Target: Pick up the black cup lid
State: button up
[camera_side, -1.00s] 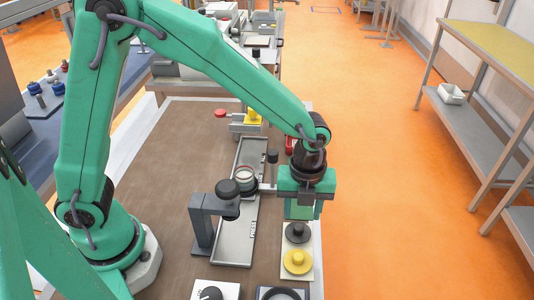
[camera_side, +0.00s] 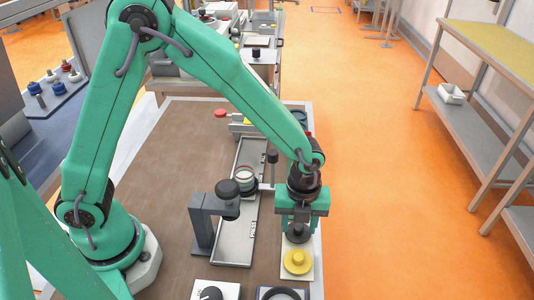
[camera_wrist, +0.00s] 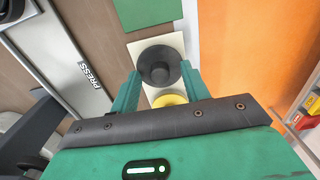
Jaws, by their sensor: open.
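The black cup lid (camera_side: 297,233) lies on a pale plate (camera_side: 306,248) near the table's right edge. It is round with a raised knob. In the wrist view the black lid (camera_wrist: 158,66) shows between and just beyond my two green fingers. My gripper (camera_side: 298,224) is open, pointing down, with its fingers low on either side of the lid's knob. Whether the fingers touch the lid cannot be told. A yellow lid (camera_side: 298,261) lies on the same plate, nearer the side camera; my gripper partly hides it in the wrist view (camera_wrist: 170,99).
A black press stand (camera_side: 204,222) and a grey tray marked PRESS (camera_side: 236,240) stand left of the lids. A dark knob on a white panel (camera_side: 212,292) is at the front. Open floor lies right.

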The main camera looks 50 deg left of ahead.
aim_at(298, 230)
grip_shut()
jog(key=shift+r, duration=0.2)
jog(key=shift+r, duration=0.55)
jog(key=r, duration=0.3)
jog(key=shift+s+d+r, duration=0.1)
jog(key=shift+s+d, duration=0.15)
jog(key=shift+s, duration=0.05)
jog(key=s+d+r, duration=0.5)
jog(key=s+r, duration=0.1)
jog(key=s, duration=0.3)
jog(key=shift+s+d+r, duration=0.2)
jog(key=shift+s, duration=0.05)
jog(key=shift+w, duration=0.1)
